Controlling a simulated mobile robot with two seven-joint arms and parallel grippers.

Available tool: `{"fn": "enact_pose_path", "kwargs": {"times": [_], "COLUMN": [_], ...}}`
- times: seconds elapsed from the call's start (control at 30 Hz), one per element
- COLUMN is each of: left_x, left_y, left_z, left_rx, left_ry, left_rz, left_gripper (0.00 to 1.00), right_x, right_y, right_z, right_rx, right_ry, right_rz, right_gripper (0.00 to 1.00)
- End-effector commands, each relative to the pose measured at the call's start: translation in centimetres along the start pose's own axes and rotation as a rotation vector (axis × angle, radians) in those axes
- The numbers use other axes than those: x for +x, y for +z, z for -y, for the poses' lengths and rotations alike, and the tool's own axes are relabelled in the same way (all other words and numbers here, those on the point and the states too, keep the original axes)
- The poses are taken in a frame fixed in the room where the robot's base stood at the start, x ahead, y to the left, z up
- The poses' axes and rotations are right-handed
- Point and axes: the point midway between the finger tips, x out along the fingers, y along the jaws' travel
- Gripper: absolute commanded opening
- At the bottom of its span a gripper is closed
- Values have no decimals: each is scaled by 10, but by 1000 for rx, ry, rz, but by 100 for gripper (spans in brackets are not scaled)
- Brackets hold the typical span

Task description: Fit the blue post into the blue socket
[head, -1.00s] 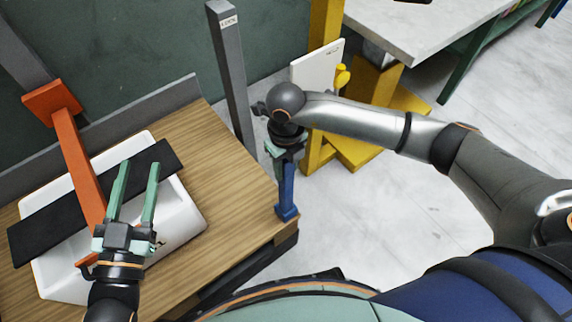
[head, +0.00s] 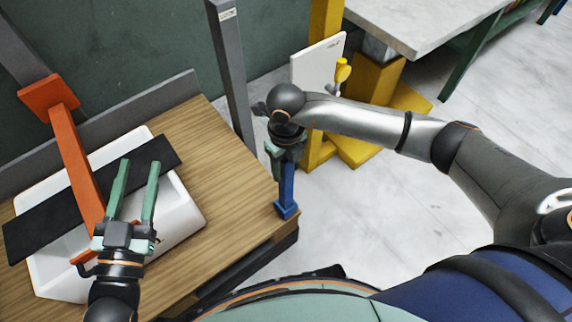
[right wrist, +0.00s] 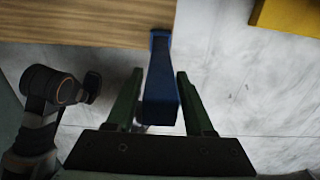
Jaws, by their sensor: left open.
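The blue post (head: 287,187) hangs upright below my right gripper (head: 285,150), its wider foot at the table's front right corner. In the right wrist view the post (right wrist: 160,85) lies between the two green fingers of my right gripper (right wrist: 161,75), which look closed on it. I cannot tell whether the foot touches the table. My left gripper (head: 137,180) is open and empty, above the white tray beside the orange bar. I cannot make out a blue socket in either view.
The wooden table (head: 215,150) is clear right of the white tray (head: 180,222). A dark plank (head: 30,232) and an orange bar (head: 80,165) cross the tray. A grey post (head: 230,70) and a yellow stand (head: 325,30) with a white panel (head: 315,62) stand behind my right gripper.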

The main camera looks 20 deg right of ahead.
Motion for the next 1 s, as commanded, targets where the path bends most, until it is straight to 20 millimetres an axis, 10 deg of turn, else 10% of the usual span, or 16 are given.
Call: {"fn": "enact_pose_path", "kwargs": {"times": [0.47,1.0], "left_x": [0,4], "left_y": [-2,-30], "left_z": [0,6], "left_rx": [0,0], "left_ry": [0,0], "left_rz": [0,0], "left_gripper": [47,47], "right_x": [-4,-106], "right_y": [0,0], "right_z": [0,0], "right_rx": [0,0], "right_ry": [0,-2], "right_rz": [0,2], "right_gripper": [72,72]}}
